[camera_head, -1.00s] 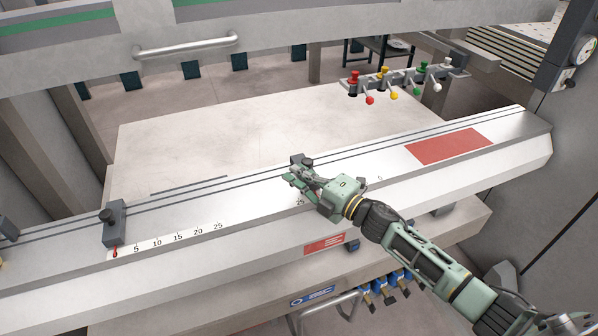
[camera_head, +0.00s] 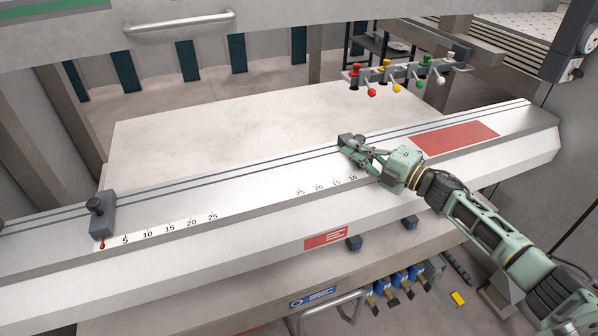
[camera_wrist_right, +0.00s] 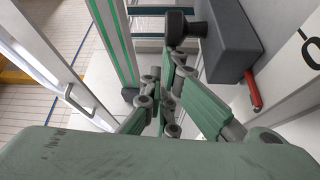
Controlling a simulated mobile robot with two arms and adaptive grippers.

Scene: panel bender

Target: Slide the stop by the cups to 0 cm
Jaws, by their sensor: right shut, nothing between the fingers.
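The right-hand stop, a dark grey block with a black knob (camera_head: 345,139), sits on the slotted rail beam. It stands above the scale (camera_head: 325,187) marked 25, 20, 15, 10, near the lower numbers; its exact reading is hidden by my gripper. My right gripper (camera_head: 363,149) is shut and empty, right up against the stop on its right side; I cannot tell if they touch. In the right wrist view, the stop (camera_wrist_right: 232,45) shows its red pointer (camera_wrist_right: 253,90) and knob just beyond my closed fingers (camera_wrist_right: 172,95). My left gripper is out of view.
A second stop (camera_head: 101,215) stands at the left scale (camera_head: 170,229), its red pointer near the zero end. A red plate (camera_head: 455,139) lies on the beam to the right. Coloured knobs (camera_head: 395,72) stand behind. Blue fittings (camera_head: 400,285) hang below.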

